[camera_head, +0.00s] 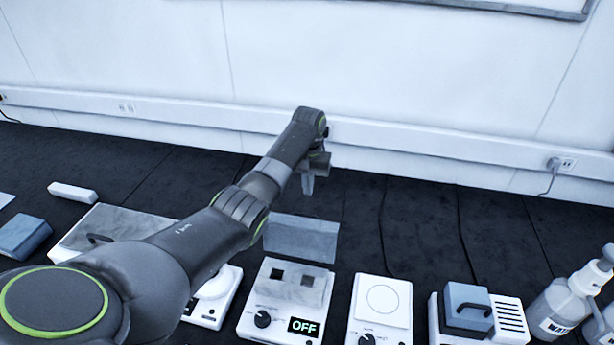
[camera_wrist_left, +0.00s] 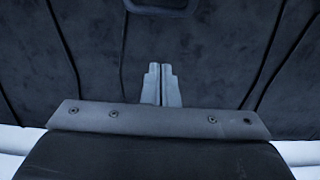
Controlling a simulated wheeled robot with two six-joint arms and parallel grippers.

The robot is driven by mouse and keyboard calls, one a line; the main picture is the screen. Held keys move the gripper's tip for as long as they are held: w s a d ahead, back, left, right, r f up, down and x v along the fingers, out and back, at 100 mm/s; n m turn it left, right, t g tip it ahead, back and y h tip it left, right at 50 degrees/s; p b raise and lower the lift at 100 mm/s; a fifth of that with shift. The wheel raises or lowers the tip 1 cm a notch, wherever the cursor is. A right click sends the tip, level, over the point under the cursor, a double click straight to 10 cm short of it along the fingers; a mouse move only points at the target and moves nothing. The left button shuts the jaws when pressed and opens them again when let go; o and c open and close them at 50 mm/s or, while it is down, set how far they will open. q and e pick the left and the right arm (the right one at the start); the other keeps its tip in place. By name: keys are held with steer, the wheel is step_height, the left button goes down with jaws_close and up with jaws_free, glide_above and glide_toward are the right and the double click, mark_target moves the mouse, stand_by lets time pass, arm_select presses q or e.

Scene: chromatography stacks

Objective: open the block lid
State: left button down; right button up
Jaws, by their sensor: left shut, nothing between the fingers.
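The block (camera_head: 285,312) is a white unit with a dial, an "OFF" display and two dark square wells in its grey top. A grey, see-through panel (camera_head: 300,238), which looks like its lid, stands up at the block's back edge, leaving the wells uncovered. My left gripper (camera_head: 308,187) is beyond the panel, pointing down, apart from it in the picture. In the left wrist view its two fingers (camera_wrist_left: 162,85) are together with nothing between them, over dark bench top. My right gripper is in neither view.
A white unit with a round plate (camera_head: 381,300) and a unit with a blue-grey, black-handled cover (camera_head: 468,305) stand to the right, then a wash bottle (camera_head: 565,308). A large grey-topped box (camera_head: 120,222) lies left. The bench behind is mostly clear up to the wall.

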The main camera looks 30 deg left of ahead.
mark_target(302, 233)
arm_select(q)
steer(key=s+f+p, duration=0.2)
steer(key=s+d+f+p, duration=0.1)
steer(key=shift+s+f+p, duration=0.35)
steer(key=shift+f+p, duration=0.05)
stand_by(0.5)
